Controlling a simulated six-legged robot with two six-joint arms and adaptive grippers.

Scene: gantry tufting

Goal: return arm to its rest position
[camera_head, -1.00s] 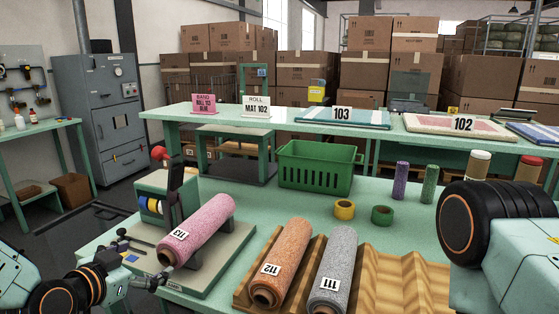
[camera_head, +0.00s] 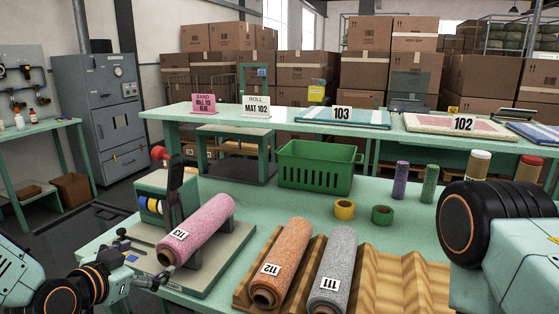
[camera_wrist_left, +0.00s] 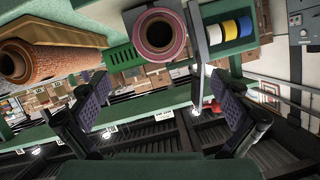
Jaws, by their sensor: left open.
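My left gripper (camera_head: 160,277) is low at the left in the head view, by the front end of the pink roll 113 (camera_head: 200,228). In the left wrist view its two fingers (camera_wrist_left: 163,95) are spread apart with nothing between them. The pink roll's hollow end (camera_wrist_left: 159,34) shows above the gap between the fingers. The roll lies on a stand on a grey-green base plate (camera_head: 222,270). I cannot tell whether a finger touches the roll. My right gripper is out of view; only part of my right arm shows at the right.
Orange roll 112 (camera_head: 285,255) and grey roll 111 (camera_head: 335,265) lie in a wooden cradle (camera_head: 400,280). A tape device (camera_head: 160,205) stands behind the pink roll. A green crate (camera_head: 315,168), yellow tape (camera_head: 344,209) and green tape (camera_head: 382,215) sit farther back on the table.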

